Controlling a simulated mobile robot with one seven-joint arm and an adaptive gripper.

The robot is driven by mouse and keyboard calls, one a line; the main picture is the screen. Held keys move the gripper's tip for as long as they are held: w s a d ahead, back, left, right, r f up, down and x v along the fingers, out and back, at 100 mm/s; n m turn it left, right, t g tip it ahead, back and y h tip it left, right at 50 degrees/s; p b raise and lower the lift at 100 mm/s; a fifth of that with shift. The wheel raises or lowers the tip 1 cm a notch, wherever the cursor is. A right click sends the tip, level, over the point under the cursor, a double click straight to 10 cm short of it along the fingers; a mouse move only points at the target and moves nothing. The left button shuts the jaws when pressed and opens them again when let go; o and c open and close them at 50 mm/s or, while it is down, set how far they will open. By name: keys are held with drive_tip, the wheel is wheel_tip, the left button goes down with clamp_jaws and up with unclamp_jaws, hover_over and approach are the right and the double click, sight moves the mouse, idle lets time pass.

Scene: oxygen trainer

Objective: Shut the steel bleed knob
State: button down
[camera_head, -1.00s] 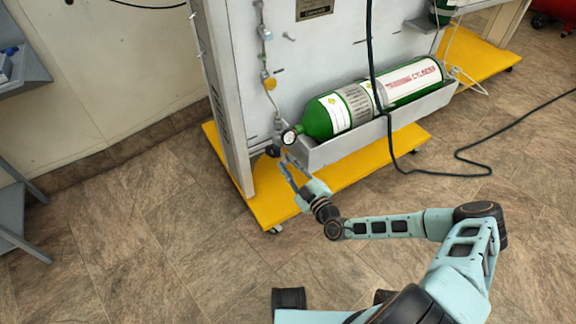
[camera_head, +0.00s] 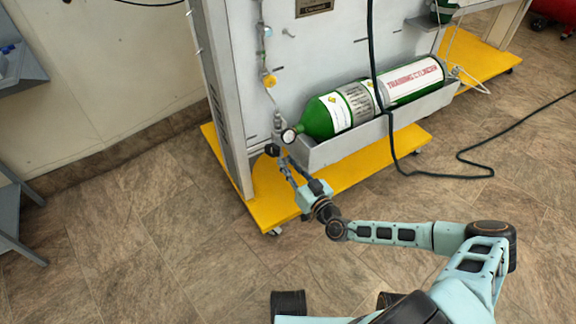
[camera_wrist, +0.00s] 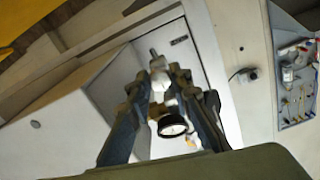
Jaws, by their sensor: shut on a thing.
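My gripper (camera_head: 281,161) reaches up to the valve fittings at the lower left end of the green cylinder (camera_head: 325,118). In the wrist view my gripper (camera_wrist: 160,82) has its two fingers closed in around a small pale metal part, which I take to be the steel bleed knob (camera_wrist: 159,78). The fingers hide much of its outline, and its turned position cannot be read. A round pressure gauge (camera_wrist: 172,125) with a black rim sits close by, between the fingers in the wrist view; it also shows in the head view (camera_head: 289,136).
The cylinder lies in a grey tray (camera_head: 345,147) on the upright panel, above a yellow base (camera_head: 265,200). A dark hose (camera_head: 389,130) hangs over the cylinder and trails across the floor. A yellow-knobbed fitting (camera_head: 269,81) sits higher on the pipe. Open floor lies at left.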

drive_tip(key=shift+m, duration=0.6)
drive_tip(key=c, duration=1.7)
unclamp_jaws()
drive_tip(key=shift+c, duration=0.2)
drive_tip(key=v, duration=0.7)
drive_tip(key=shift+s+d, duration=0.15)
drive_tip(key=shift+s, duration=0.1)
